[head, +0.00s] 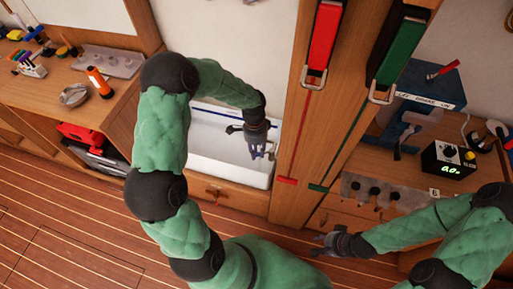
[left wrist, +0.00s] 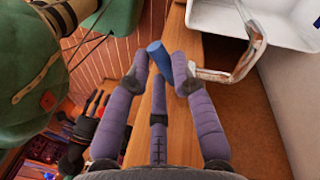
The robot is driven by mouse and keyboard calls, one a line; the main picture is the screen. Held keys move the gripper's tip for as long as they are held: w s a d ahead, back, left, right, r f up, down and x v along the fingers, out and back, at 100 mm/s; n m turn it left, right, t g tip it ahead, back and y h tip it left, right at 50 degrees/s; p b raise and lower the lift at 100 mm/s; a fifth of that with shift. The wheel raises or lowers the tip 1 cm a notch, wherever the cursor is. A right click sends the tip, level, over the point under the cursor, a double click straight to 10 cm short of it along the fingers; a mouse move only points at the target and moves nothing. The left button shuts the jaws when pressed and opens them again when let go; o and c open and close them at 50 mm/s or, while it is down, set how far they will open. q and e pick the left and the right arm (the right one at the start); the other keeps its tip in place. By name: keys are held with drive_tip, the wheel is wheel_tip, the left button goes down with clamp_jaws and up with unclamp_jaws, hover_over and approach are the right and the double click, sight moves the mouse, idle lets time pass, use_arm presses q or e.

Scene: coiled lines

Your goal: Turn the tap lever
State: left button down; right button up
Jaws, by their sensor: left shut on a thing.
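My left gripper (head: 262,155) reaches down over the white sink and has purple fingers. In the left wrist view its fingers (left wrist: 160,68) are closed around a blue cylindrical grip, seemingly the tap lever (left wrist: 158,52). A worn metal tap pipe (left wrist: 238,62) bends beside the right finger, close to its tip. In the head view a small dark part of the tap (head: 235,129) shows left of the gripper, and the lever is hidden there. My right gripper (head: 322,245) is open and empty, low over the floor; it also shows in the left wrist view (left wrist: 98,103).
The white sink (head: 205,172) is set in the wooden counter. Wooden posts with a red strap (head: 323,40) and a green strap (head: 401,50) stand to its right. Tools and a black meter (head: 447,160) lie on the right bench. The striped floor is clear at left.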

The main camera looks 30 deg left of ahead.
use_arm(q)
drive_tip(key=shift+d+n, duration=0.1)
drive_tip(key=shift+n, duration=0.2)
drive_tip(key=c, duration=1.1)
unclamp_jaws()
drive_tip(key=shift+o, duration=0.2)
wheel_tip(320, 180, up, 12)
drive_tip(key=w+a, duration=0.1)
drive_tip(key=shift+w+a, duration=0.25)
drive_tip(key=shift+a, duration=0.15)
drive_tip(key=shift+f, duration=0.2)
